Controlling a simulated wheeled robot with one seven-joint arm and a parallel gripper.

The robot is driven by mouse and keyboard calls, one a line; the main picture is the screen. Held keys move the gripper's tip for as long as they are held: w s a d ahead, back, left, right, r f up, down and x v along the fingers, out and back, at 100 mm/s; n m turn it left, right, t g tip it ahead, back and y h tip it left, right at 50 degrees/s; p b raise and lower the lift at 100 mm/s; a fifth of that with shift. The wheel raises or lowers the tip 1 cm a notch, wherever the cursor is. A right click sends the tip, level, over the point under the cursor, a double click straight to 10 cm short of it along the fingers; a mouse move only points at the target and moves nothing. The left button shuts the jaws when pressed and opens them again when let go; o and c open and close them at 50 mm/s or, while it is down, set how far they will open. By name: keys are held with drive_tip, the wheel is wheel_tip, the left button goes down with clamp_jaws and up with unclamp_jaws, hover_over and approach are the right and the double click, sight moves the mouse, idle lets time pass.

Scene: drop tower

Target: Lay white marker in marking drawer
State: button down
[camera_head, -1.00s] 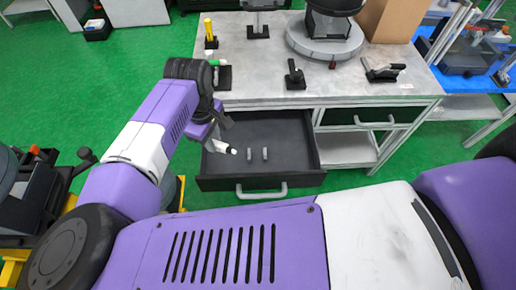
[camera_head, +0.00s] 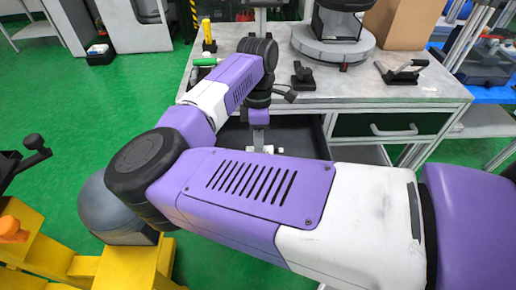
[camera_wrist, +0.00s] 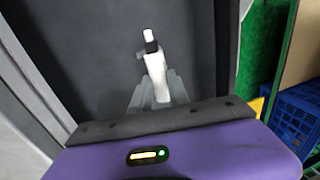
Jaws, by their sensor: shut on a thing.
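The white marker (camera_wrist: 160,83), with a black band and a white tip, is held between the grey fingers of my gripper (camera_wrist: 157,92) in the wrist view. The dark floor of the open drawer (camera_wrist: 100,25) lies behind it. In the head view my gripper (camera_head: 260,145) is over the drawer (camera_head: 297,133). My arm hides most of the drawer and its front there. I cannot tell how far the marker is above the drawer floor.
On the grey workbench (camera_head: 385,92) stand a yellow marker (camera_head: 207,32), a green-capped item (camera_head: 206,62) and several black holders. A closed green-fronted drawer (camera_head: 375,124) is to the right. A blue crate (camera_wrist: 296,118) shows beyond in the wrist view.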

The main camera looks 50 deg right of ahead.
drive_tip(key=shift+f+b, duration=1.85)
drive_tip(key=shift+f, duration=1.05)
drive_tip(key=shift+f, duration=0.15)
drive_tip(key=c, duration=1.2)
unclamp_jaws()
drive_tip(key=shift+o, duration=0.2)
drive_tip(key=shift+r, duration=0.2)
drive_tip(key=shift+r+p, duration=1.9)
drive_tip(key=shift+r, duration=1.45)
